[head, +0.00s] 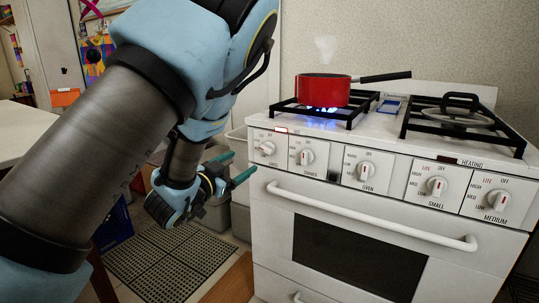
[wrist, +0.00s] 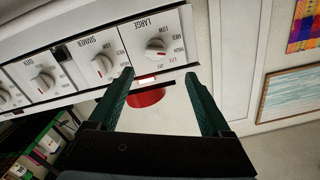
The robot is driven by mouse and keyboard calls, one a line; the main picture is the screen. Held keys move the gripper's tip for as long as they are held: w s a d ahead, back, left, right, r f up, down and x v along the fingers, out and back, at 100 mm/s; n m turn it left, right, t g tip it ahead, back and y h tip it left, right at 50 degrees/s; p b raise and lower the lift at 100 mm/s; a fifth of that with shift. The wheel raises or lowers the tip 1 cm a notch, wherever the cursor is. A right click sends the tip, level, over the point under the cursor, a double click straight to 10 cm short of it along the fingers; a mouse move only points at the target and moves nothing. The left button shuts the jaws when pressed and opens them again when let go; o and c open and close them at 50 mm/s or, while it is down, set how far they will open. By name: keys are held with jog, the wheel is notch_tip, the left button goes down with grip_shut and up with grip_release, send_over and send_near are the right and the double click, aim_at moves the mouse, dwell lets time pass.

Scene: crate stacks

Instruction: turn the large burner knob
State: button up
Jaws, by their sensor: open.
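The large burner knob (wrist: 155,47) is a round white dial with a red mark, on a white panel labelled LARGE in the wrist view. In the head view it is the leftmost knob (head: 266,148) on the stove front. My gripper (head: 244,162) is open and empty, just left of the stove front and close to that knob. In the wrist view its two green fingers (wrist: 160,75) point toward the panel, with the knob beyond the gap between the tips. I see no contact with the knob. A blue flame (head: 322,110) burns under the red pot (head: 323,91).
The simmer knob (wrist: 103,64) is beside the large knob, with more knobs along the panel. The oven handle (head: 370,215) sticks out below them. A black pan lid (head: 459,108) sits on the right grate. Grey bins (head: 217,215) stand left of the stove.

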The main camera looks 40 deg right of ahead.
aim_at(265, 149)
jog(key=x, duration=0.7)
jog(key=s+p+x, duration=0.1)
jog(key=x, duration=0.3)
jog(key=shift+d+r, duration=0.15)
jog(key=shift+d, duration=0.1)
grip_shut()
dwell(0.3)
